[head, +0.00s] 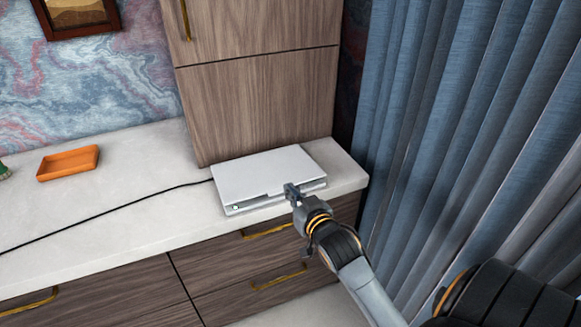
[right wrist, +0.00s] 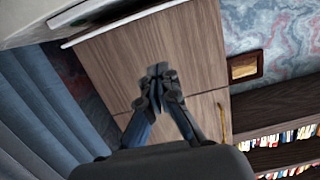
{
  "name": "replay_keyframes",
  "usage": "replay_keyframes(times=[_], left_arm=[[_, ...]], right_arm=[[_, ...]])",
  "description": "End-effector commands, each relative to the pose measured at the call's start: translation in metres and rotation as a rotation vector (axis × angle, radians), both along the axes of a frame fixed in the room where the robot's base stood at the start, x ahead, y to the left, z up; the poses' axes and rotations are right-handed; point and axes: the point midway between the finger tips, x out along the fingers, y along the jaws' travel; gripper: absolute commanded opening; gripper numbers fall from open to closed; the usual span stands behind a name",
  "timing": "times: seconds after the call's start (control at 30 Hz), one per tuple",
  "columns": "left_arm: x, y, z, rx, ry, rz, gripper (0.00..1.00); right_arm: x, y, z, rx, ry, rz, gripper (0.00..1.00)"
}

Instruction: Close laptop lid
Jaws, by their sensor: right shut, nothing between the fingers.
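The silver-white laptop (head: 265,175) lies on the pale counter near its right end, in front of the wooden cabinet. Its lid is down almost flat, with a narrow strip of the base showing along the front edge. My right gripper (head: 291,190) is at the laptop's front edge, right of its middle, with its fingers shut and empty. Whether the fingers touch the lid I cannot tell. In the right wrist view the closed fingertips (right wrist: 158,72) show below a thin pale edge, probably the laptop lid (right wrist: 125,20). My left gripper is not in view.
The pale counter (head: 110,215) is mostly clear left of the laptop. A black cable (head: 105,211) runs from the laptop's left side. An orange tray (head: 68,163) sits further left. Wooden drawers with brass handles are below, a tall cabinet (head: 255,105) behind, and blue curtains (head: 450,110) at right.

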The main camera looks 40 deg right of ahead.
Motion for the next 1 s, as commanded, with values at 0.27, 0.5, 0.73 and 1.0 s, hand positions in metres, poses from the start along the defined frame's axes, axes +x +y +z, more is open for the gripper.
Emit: replay_keyframes(times=[0.27, 0.5, 0.73, 1.0], left_arm=[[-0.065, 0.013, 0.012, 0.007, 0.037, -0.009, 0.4], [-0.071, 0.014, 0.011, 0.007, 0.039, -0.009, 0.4], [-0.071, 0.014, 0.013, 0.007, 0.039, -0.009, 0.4], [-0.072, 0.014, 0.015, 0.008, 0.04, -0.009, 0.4]], right_arm=[[-0.013, 0.009, 0.031, 0.023, 0.174, -0.011, 0.0], [0.0, 0.005, 0.023, 0.024, 0.193, -0.015, 0.0], [0.042, -0.005, 0.007, 0.024, 0.192, -0.015, 0.0], [0.075, -0.012, -0.021, 0.025, 0.197, -0.014, 0.0]])
